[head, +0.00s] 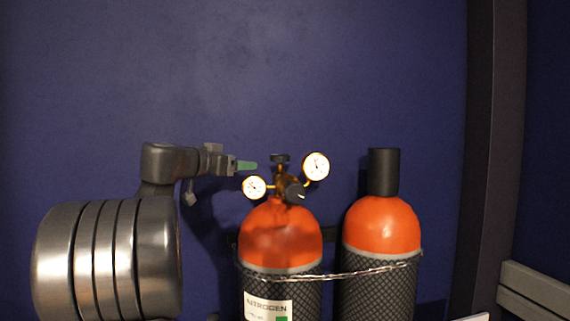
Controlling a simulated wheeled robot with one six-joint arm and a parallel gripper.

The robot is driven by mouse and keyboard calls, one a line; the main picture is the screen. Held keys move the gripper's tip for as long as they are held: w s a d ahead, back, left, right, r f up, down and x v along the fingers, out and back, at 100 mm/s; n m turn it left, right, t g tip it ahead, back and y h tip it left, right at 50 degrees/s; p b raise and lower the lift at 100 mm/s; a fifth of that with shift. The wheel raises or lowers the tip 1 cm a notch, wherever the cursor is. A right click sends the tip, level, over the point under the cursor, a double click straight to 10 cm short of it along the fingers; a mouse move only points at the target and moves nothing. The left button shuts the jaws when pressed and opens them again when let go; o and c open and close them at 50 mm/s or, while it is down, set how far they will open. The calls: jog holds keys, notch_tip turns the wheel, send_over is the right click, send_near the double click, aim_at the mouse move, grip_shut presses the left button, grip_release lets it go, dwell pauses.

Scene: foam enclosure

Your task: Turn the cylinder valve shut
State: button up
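An orange-topped cylinder (279,229) with a nitrogen label stands upright in the middle. Its black valve handwheel (280,158) sits on top of the brass valve. A brass regulator with two round gauges, left (254,187) and right (316,166), and a black knob (295,190) is fitted below the handwheel. My gripper (247,166) reaches in from the left, its green fingertip pointing right. In the picture it ends a little left of the handwheel and slightly lower, with a gap between. The fingers overlap in this side view, so their opening is hidden.
A second orange cylinder (382,224) with a black cap (384,172) stands close on the right. A chain (375,271) runs across both cylinders. The dark blue wall (300,80) is behind. A grey rail (536,289) is at the lower right. Space above the valve is clear.

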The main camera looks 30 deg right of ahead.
aim_at(281, 157)
jog(key=s+m+g+h, duration=0.1)
jog(key=s+g+h, duration=0.2)
jog(key=s, duration=0.2)
jog(key=p+x, duration=0.1)
jog(key=x, duration=0.3)
jog(key=p+x, duration=0.1)
jog(key=x, duration=0.3)
jog(key=p+x, duration=0.2)
jog(key=x, duration=0.3)
jog(key=shift+w+r, duration=0.15)
jog(key=shift+r, duration=0.1)
jog(key=shift+w+d+f, duration=0.1)
jog(key=shift+w+d, duration=0.1)
jog(key=shift+d, duration=0.45)
jog(key=shift+c, duration=0.4)
jog(key=c, duration=0.9)
